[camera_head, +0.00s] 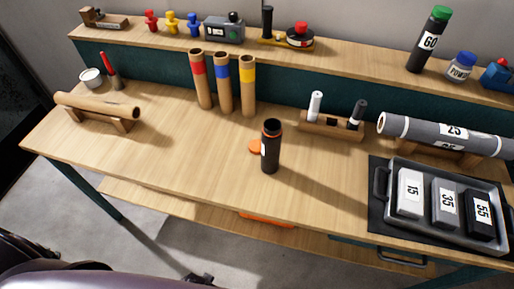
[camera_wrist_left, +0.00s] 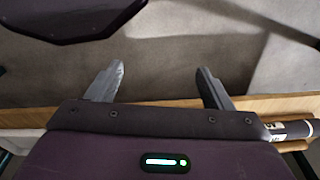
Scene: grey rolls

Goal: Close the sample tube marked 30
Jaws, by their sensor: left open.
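A dark sample tube (camera_head: 270,150) stands upright near the middle of the table in the head view. Its top is open, with an orange rim and a dark mouth. An orange cap (camera_head: 254,146) lies on the table just left of and behind the tube. My left gripper (camera_wrist_left: 158,85) is open and empty in the left wrist view, over grey floor and away from the tube. My right gripper is not in view.
A green-capped tube marked 60 (camera_head: 429,42) stands on the back shelf. Three cardboard tubes (camera_head: 222,85) stand behind the open tube. A marker holder (camera_head: 331,126), grey rolls (camera_head: 450,135) and a tray (camera_head: 382,185) with numbered blocks are at right. The table's front left is clear.

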